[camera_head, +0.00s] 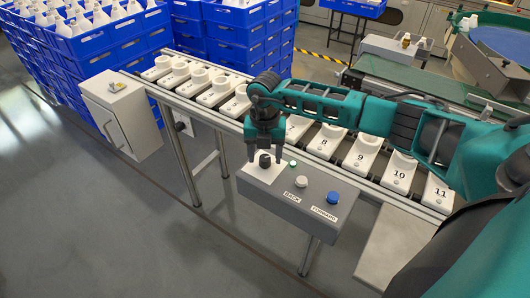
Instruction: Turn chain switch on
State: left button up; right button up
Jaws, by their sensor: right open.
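A grey control box (285,207) stands beside the conveyor on legs. A black rotary knob (264,161) sits on a white plate at its left end; I take it for the chain switch. A small green lamp (293,163), a white button (301,181) labelled BACK and a blue button (333,198) labelled FORWARD are to its right. My right gripper (265,154) points down over the knob with its fingers apart, one to each side. I cannot tell whether they touch it or how the knob is turned. My left gripper is not in view.
A conveyor chain (322,142) with several numbered white holders runs behind the box. A grey cabinet (125,115) stands at the left, with stacked blue crates (100,62) behind. My right arm covers part of the conveyor. The floor in front of the box is clear.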

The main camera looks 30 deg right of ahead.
aim_at(265, 157)
notch_tip(265, 157, up, 13)
dwell(0.5)
dwell(0.3)
